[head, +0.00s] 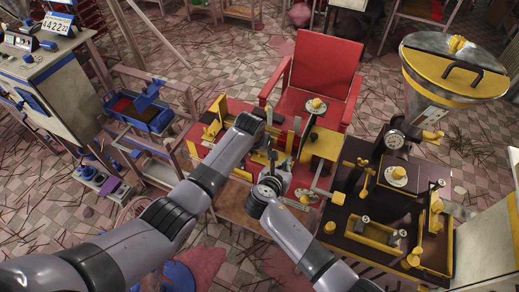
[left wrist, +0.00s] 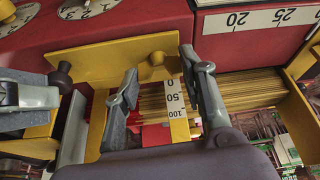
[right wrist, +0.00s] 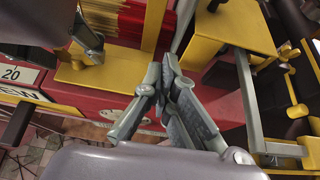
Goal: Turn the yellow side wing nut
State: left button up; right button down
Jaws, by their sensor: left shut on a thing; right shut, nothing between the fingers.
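In the head view my left gripper (head: 268,142) reaches over the red and yellow extruder. In the left wrist view the left gripper (left wrist: 158,66) has its fingers either side of a small yellow knob (left wrist: 157,58) on a yellow plate (left wrist: 95,62). It is shut on a yellow part there; contact is hard to see, and I cannot tell whether this is the side wing nut. My right gripper (right wrist: 165,75) is shut and empty, fingertips together, in front of the red body (right wrist: 120,72). In the head view it is close beside the left gripper.
A scale strip (left wrist: 174,98) and yellowish sticks (left wrist: 250,90) lie below the knob. Grey bars and yellow brackets (right wrist: 225,25) crowd the right gripper. A dark-topped machine with yellow fittings (head: 385,215) stands right; a red chair (head: 325,70) is behind.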

pick_arm(q)
jog(key=o, duration=1.2)
jog(key=shift+c, duration=0.2)
jog(key=shift+r, duration=0.1)
jog(key=v, duration=1.2)
jog(key=d+v, duration=0.1)
jog(key=v, duration=1.1)
jog(key=shift+a, duration=0.4)
